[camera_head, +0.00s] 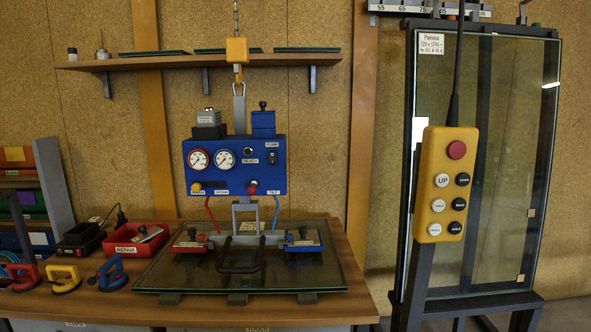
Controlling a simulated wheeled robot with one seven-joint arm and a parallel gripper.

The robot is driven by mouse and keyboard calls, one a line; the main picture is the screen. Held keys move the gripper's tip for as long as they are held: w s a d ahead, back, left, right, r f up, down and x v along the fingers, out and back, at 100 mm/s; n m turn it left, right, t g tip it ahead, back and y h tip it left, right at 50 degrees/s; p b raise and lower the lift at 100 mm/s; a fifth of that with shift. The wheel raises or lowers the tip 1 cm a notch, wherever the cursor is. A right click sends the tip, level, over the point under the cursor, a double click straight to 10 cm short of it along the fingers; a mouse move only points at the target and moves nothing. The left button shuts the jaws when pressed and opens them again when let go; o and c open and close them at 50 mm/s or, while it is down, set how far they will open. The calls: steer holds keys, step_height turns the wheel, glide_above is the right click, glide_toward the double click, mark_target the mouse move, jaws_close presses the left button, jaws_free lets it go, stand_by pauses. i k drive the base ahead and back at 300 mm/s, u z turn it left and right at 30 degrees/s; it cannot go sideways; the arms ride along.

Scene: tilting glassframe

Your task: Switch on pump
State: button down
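A blue control box (235,177) hangs from a chain hoist above the workbench. It carries two round white gauges (211,158). A small black rocker switch (271,158) sits at the right of its face, under a small label that seems to read PUMP. I cannot tell the switch's position. A dark indicator (249,151) sits left of it, above a READY label. A yellow knob (196,187) and a red knob (252,189) are along the lower edge. My gripper is not in view.
A glass pane (190,268) with red and blue clamp-like parts lies on the wooden workbench (110,302). A yellow pendant (446,185) with several buttons hangs at the right, before a racked glass pane (500,150). Suction lifters (110,274) and a red bin (128,245) stand left.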

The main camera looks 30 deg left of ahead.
mark_target(272, 155)
steer(key=u, duration=1)
